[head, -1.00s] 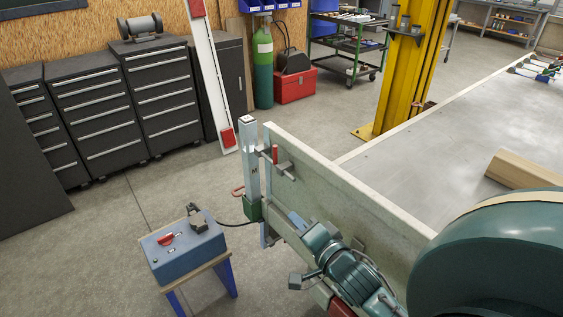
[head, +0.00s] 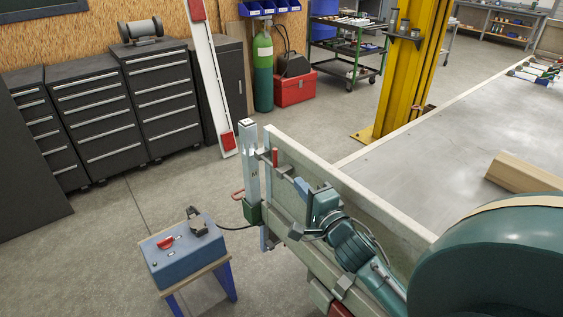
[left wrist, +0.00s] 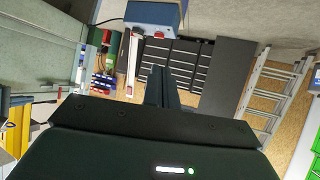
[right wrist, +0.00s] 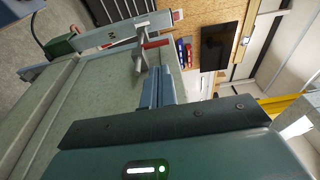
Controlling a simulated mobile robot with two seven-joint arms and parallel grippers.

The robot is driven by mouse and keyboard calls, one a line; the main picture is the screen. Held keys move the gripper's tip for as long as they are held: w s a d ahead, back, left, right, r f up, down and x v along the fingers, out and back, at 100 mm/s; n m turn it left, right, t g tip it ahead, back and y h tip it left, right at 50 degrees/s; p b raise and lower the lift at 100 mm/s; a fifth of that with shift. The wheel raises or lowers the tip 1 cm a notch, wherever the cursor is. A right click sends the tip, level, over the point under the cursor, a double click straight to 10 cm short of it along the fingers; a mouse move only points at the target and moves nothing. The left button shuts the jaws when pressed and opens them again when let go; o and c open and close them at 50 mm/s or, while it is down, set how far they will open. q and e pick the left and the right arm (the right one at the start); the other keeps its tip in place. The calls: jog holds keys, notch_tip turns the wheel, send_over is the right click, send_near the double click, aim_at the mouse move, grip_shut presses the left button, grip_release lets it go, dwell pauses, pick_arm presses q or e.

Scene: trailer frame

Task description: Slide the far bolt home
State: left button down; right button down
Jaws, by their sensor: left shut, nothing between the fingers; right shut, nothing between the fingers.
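The far bolt (head: 284,170) is a grey bar with a red upright handle (head: 275,157), at the left end of the pale side board (head: 375,205) next to a grey post (head: 249,165). In the right wrist view the red handle (right wrist: 155,44) and bolt (right wrist: 139,50) show just beyond my fingertips. My right gripper (head: 299,186) is shut and empty, close to the bolt's right end; I cannot tell whether it touches. My left gripper (left wrist: 157,72) is shut and empty in the left wrist view, away from the bolt, and does not show in the head view.
A blue control box (head: 184,250) on a small stand is left of the post, with a black cable to it. The trailer bed (head: 430,150) holds a wooden beam (head: 520,172). A yellow column (head: 405,80) stands behind.

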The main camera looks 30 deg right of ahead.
aim_at(276, 156)
jog(key=w, duration=0.6)
jog(key=w+d+p, duration=0.1)
jog(key=w, duration=0.3)
jog(key=shift+w+d, duration=0.1)
jog(key=shift+w, duration=0.2)
jog(key=w, duration=0.4)
jog(key=shift+r+b, duration=0.15)
jog(key=shift+b, duration=0.25)
